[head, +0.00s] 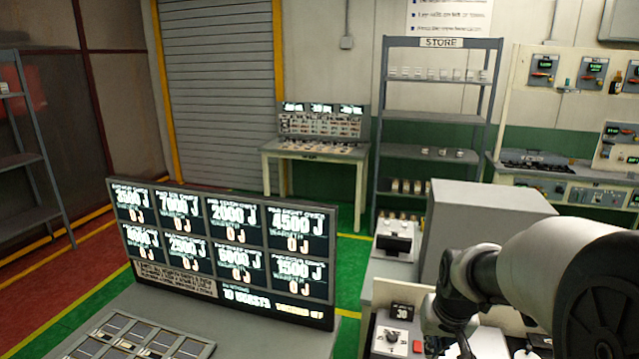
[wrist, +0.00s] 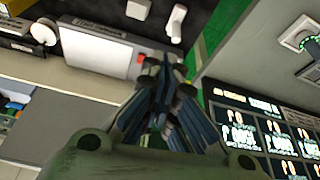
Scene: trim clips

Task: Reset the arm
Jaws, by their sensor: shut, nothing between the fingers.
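My gripper (wrist: 165,75) shows in the wrist view with its fingers together and nothing between them. It points over a grey bench and a green floor strip, apart from everything I can make out. In the head view my white and dark arm comes in from the right edge and bends down at the lower right. The fingers are hard to make out there, at the bottom edge.
A display board (head: 225,245) stands on a grey bench at the lower left. Near my arm are a grey cabinet (head: 490,215) and a small box with a red button (head: 390,340). Behind are a console table (head: 315,152) and a shelf (head: 440,115). Green floor lies between.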

